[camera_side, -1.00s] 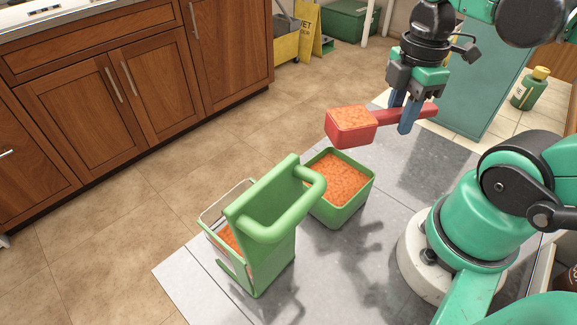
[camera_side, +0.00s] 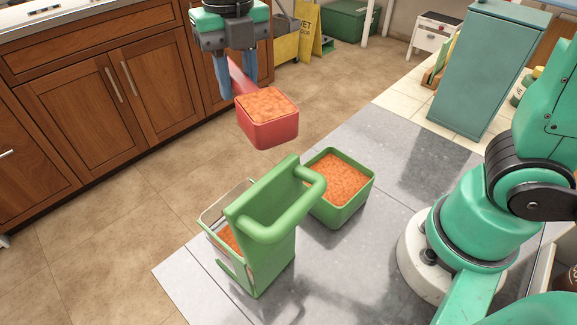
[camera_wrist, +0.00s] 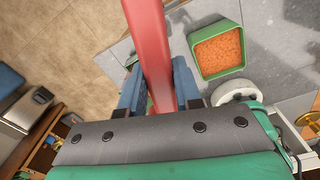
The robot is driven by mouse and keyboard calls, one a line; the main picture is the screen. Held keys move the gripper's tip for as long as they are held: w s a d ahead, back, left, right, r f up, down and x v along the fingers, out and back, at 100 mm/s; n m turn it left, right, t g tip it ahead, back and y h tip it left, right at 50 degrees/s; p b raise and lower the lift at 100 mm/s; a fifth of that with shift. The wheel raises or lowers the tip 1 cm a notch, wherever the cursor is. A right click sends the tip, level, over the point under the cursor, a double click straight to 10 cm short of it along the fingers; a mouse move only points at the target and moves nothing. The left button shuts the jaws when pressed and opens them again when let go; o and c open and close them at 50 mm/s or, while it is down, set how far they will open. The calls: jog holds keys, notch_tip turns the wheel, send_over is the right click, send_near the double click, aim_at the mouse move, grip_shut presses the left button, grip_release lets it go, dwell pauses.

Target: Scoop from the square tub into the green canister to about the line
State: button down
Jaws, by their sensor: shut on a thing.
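My gripper (camera_side: 237,78) is shut on the handle of a red scoop (camera_side: 268,128) and holds it in the air, up and left of the tub in the side view. The scoop is level and heaped with orange granules. The wrist view shows its red handle (camera_wrist: 150,45) between my blue fingers; its cup is out of that view. The square green tub (camera_side: 345,213) stands on the grey table, full of orange granules. The green canister (camera_side: 270,255) stands just left of it, with a big handle and a clear front. Some orange shows low inside; no line can be made out.
The grey table (camera_side: 400,215) is bare right of the tub, up to my base. A tall teal cabinet (camera_side: 485,70) stands behind the table. Wooden cupboards (camera_side: 90,90) are at the left, past open floor.

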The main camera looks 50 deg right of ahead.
jog(key=w+a+f+n, duration=0.1)
jog(key=a+f+n, duration=0.2)
jog(key=a+n, duration=0.85)
jog(key=s+d+r+m+t+y, duration=0.2)
jog(key=s+r+t+y, duration=0.5)
jog(key=t, duration=0.6)
jog(key=w+a+f+g+h, duration=0.4)
jog(key=w+f+g+h, duration=0.3)
jog(key=g, duration=0.6)
jog(key=w+d+r+n, duration=0.1)
jog(key=d+n, duration=2.3)
jog(key=n, duration=0.6)
jog(key=shift+w, duration=0.3)
